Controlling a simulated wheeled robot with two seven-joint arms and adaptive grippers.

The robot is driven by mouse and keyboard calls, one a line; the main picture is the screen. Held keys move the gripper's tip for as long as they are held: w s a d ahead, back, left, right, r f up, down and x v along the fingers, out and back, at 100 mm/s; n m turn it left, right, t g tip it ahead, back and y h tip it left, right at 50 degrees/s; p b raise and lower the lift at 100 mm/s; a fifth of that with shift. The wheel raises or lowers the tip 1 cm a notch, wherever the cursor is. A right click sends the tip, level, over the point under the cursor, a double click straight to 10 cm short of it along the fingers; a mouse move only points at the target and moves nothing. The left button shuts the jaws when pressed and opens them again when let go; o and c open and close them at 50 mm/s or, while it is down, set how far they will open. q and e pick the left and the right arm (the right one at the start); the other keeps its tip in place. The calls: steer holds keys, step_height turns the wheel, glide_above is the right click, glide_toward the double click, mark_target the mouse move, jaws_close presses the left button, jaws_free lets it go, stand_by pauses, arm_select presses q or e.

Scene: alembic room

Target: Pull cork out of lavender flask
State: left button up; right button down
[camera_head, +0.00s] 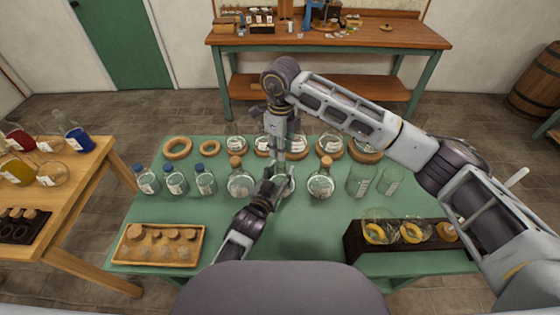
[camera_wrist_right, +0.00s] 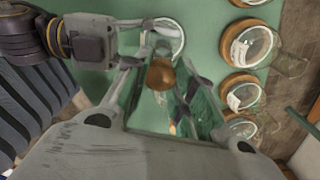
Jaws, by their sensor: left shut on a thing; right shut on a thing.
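A clear round flask (camera_head: 284,187) stands near the middle of the green table, partly hidden by my arms; I cannot make out a lavender colour. My left gripper (camera_head: 274,182) reaches in from the front and is shut on this flask. My right gripper (camera_head: 279,158) comes down from above. In the right wrist view the brown cork (camera_wrist_right: 160,73) sits between the fingers of my right gripper (camera_wrist_right: 160,82), shut on it. The flask (camera_wrist_right: 165,38) shows past the cork. I cannot tell whether the cork is still in the neck. My left gripper (camera_wrist_right: 132,60) also shows there.
Corked flasks stand close by, at left (camera_head: 240,183) and right (camera_head: 320,184). Blue-capped bottles (camera_head: 147,181) and beakers (camera_head: 360,181) flank them. Several cork rings (camera_head: 177,148) line the back. A wooden tray (camera_head: 124,255) is front left; a dark rack (camera_head: 352,247) is front right.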

arm_select(q)
steer(key=shift+s+f, duration=0.15)
steer(key=shift+f, duration=0.45)
steer(key=o, duration=0.8)
steer(key=shift+o, duration=1.1)
steer(key=shift+r, duration=0.25)
arm_select(e)
steer(key=shift+w, duration=0.1)
arm_select(q)
steer(key=shift+a+r, duration=0.1)
steer(key=shift+v, duration=0.75)
steer(key=v, duration=1)
steer(key=shift+s, duration=0.1)
steer(key=shift+r, duration=0.1)
steer(key=shift+r+p, duration=0.65)
steer(key=shift+p, duration=0.1)
arm_select(e)
steer(key=shift+r, duration=1.95)
